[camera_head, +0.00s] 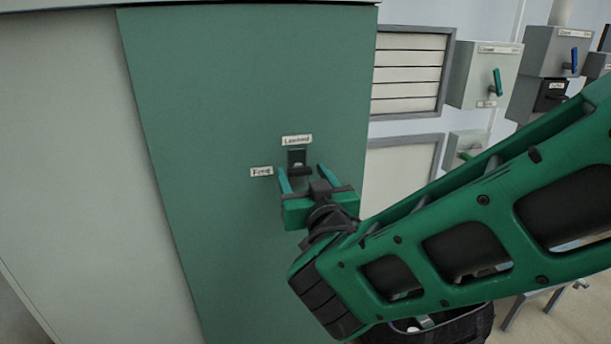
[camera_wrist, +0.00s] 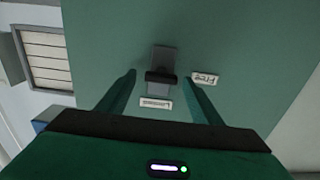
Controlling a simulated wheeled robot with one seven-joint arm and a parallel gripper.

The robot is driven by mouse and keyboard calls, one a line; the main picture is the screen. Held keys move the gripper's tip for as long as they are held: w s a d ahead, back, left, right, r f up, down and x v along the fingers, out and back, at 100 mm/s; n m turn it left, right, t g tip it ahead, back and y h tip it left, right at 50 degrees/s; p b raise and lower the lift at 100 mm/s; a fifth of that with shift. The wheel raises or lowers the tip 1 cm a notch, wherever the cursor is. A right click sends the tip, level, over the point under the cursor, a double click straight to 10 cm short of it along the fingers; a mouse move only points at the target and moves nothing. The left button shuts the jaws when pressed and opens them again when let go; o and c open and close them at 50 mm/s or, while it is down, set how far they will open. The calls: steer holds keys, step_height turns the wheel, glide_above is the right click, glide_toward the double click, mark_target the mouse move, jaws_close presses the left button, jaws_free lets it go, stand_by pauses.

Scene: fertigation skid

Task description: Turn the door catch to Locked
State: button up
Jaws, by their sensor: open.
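The door catch (camera_head: 296,157) is a small dark plate with a black handle (camera_wrist: 160,76) on a green cabinet door (camera_head: 220,120). In the head view, a label reading Locked (camera_head: 297,140) is above it and a label reading Free (camera_head: 261,172) is to its left. The wrist view shows these upside down, with the Locked label (camera_wrist: 156,103) below and the Free label (camera_wrist: 206,77) to the right. I cannot tell which label the handle points to. My gripper (camera_head: 303,173) is open at the catch, with one finger on each side of the handle. Contact is not clear.
A pale panel (camera_head: 75,150) stands left of the green door. To the right are a slatted vent (camera_head: 408,75) and grey wall boxes (camera_head: 485,75) with levers. A dark container (camera_head: 450,330) is on the floor below my arm. The door face around the catch is clear.

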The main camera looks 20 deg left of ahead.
steer(key=shift+w+a, duration=0.15)
steer(key=shift+w, duration=0.15)
steer(key=c, duration=1.1)
steer(key=shift+o, duration=0.2)
